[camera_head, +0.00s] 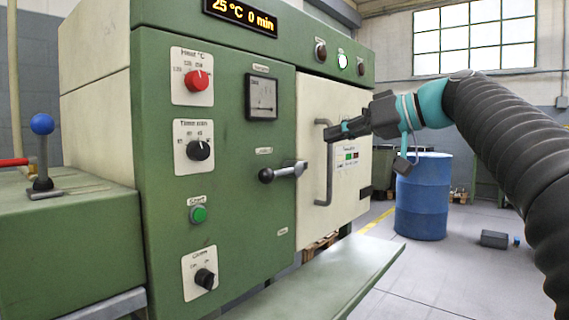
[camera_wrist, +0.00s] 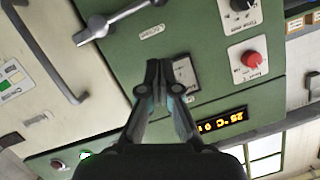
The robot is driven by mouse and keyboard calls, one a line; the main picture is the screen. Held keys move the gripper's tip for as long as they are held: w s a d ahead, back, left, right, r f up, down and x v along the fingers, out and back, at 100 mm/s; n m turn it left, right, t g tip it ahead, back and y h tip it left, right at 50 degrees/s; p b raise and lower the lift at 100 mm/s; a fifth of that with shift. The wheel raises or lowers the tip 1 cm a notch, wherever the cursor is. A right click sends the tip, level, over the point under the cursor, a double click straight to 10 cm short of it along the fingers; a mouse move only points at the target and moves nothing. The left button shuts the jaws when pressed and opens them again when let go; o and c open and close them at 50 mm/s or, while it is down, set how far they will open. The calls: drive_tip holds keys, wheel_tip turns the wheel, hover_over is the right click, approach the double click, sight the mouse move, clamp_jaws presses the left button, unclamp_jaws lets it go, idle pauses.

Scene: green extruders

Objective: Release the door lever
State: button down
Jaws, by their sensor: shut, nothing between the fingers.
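The door lever (camera_head: 283,171) is a metal arm with a black ball knob, on the green front panel beside the cream door (camera_head: 345,100). Its knob points left in the head view. In the wrist view the lever (camera_wrist: 115,20) shows at the top, with its knob end cut off by the frame edge. My gripper (camera_head: 336,132) is in front of the door, above and right of the lever in the head view. It is shut and empty, apart from the lever. In the wrist view its closed fingertips (camera_wrist: 161,66) are at the centre.
A vertical door handle (camera_head: 325,165) stands out from the door close to my gripper. Knobs, a gauge (camera_head: 261,97) and a green start button (camera_head: 198,214) are on the panel. A green shelf (camera_head: 340,275) juts out below. A blue barrel (camera_head: 423,200) stands behind right.

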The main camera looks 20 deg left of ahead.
sight(289, 170)
drive_tip(key=s+f+x, duration=0.1)
drive_tip(key=f+x, duration=0.1)
drive_tip(key=x, duration=1.1)
drive_tip(key=shift+d+f, duration=0.3)
drive_tip(key=shift+b, duration=0.35)
